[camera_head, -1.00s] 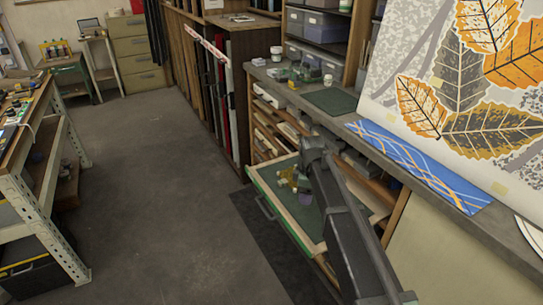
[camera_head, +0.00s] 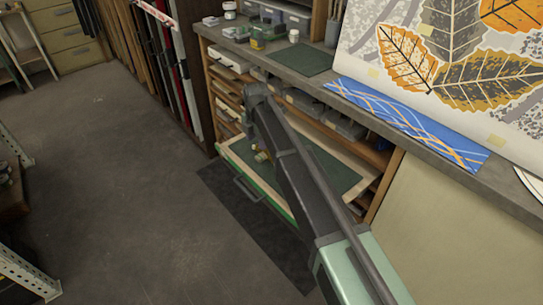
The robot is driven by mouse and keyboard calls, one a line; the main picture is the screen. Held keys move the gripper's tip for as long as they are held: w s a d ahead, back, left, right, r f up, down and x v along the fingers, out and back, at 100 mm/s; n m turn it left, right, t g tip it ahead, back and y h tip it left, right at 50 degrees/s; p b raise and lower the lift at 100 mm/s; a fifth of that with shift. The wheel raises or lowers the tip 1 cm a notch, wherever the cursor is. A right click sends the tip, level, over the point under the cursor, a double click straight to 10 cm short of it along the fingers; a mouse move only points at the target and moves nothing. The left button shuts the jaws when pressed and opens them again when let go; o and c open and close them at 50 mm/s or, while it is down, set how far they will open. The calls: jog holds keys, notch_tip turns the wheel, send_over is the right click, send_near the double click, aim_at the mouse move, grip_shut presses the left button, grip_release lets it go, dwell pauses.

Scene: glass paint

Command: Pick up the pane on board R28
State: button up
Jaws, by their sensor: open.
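A drawer (camera_head: 238,163) with a green front and pale wooden rim stands pulled out below the worktop. A dark green board or lining (camera_head: 330,172) covers its floor. A small yellowish item (camera_head: 261,156) shows in the drawer beside my arm, too small to identify. I cannot make out a pane or a label reading R28. My dark arm reaches from the lower right across the drawer and hides its middle. My gripper is not visible; the arm blocks any view of it.
The worktop (camera_head: 316,84) above the drawer holds a green mat (camera_head: 302,59), small jars and a blue patterned strip (camera_head: 407,126). Upright panels (camera_head: 165,60) stand in a rack at the back. The grey floor (camera_head: 120,170) left of the dark floor mat (camera_head: 255,228) is clear.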

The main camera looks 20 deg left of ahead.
aim_at(258, 157)
notch_tip(258, 157, down, 8)
jog(key=b, duration=0.6)
jog(key=shift+f+b, duration=0.15)
jog(key=shift+b, duration=0.15)
jog(key=shift+r, duration=0.25)
jog(key=shift+c, duration=0.3)
jog(key=c, duration=1)
grip_shut()
notch_tip(258, 157, up, 20)
jog(key=p, duration=2)
jog(key=shift+p, duration=0.35)
